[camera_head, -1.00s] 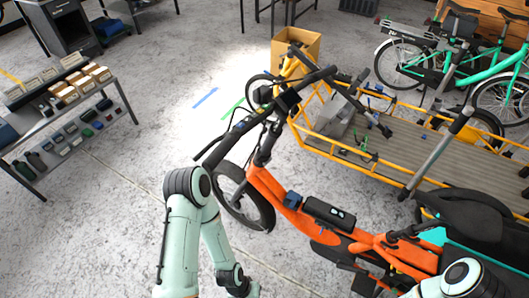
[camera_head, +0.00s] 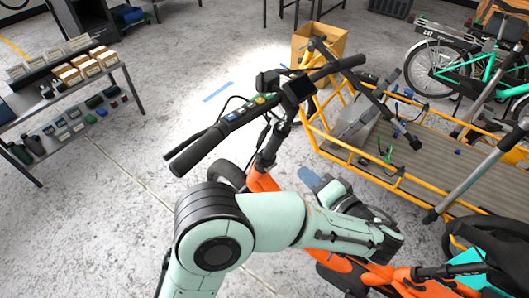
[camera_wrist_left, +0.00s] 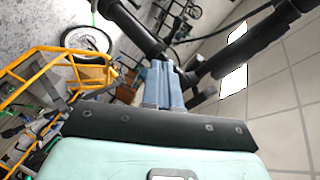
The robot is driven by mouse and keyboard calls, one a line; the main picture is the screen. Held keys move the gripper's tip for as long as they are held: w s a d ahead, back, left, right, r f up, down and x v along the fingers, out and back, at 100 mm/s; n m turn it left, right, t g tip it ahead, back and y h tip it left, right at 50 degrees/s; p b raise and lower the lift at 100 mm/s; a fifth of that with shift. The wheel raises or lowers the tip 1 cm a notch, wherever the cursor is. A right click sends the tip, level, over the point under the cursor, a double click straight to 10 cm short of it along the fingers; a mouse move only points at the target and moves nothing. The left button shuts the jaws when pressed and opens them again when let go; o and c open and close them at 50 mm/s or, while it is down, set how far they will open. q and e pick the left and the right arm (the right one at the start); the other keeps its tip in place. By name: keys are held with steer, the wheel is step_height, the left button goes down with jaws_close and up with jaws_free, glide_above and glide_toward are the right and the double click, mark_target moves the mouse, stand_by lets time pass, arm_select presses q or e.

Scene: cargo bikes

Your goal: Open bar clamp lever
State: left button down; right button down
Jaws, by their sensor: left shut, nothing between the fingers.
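The orange cargo bike (camera_head: 262,181) stands ahead with its black handlebar (camera_head: 225,127) across the upper middle of the head view. Its dark stem (camera_head: 268,150) runs down from the bar. I cannot make out the bar clamp lever clearly. My left gripper (camera_head: 309,178) is right of the stem and below the bar, its blue-grey fingers shut and empty. In the left wrist view its fingers (camera_wrist_left: 163,82) point toward black tubes (camera_wrist_left: 140,35), and I cannot tell whether they touch. My right gripper is out of view.
The bike's yellow-railed cargo bed (camera_head: 400,180) lies to the right, with tools and a grey case. A cardboard box (camera_head: 320,42) stands behind it. A shelf with small boxes (camera_head: 65,85) is at the left. The floor between is clear.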

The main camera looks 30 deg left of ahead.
arm_select(q)
steer(key=w+a+f, duration=0.1)
steer(key=w+a, duration=0.2)
steer(key=a, duration=0.9)
steer(key=shift+f+n+y, duration=0.2)
steer(key=shift+n+y, duration=0.1)
steer(key=shift+n, duration=0.1)
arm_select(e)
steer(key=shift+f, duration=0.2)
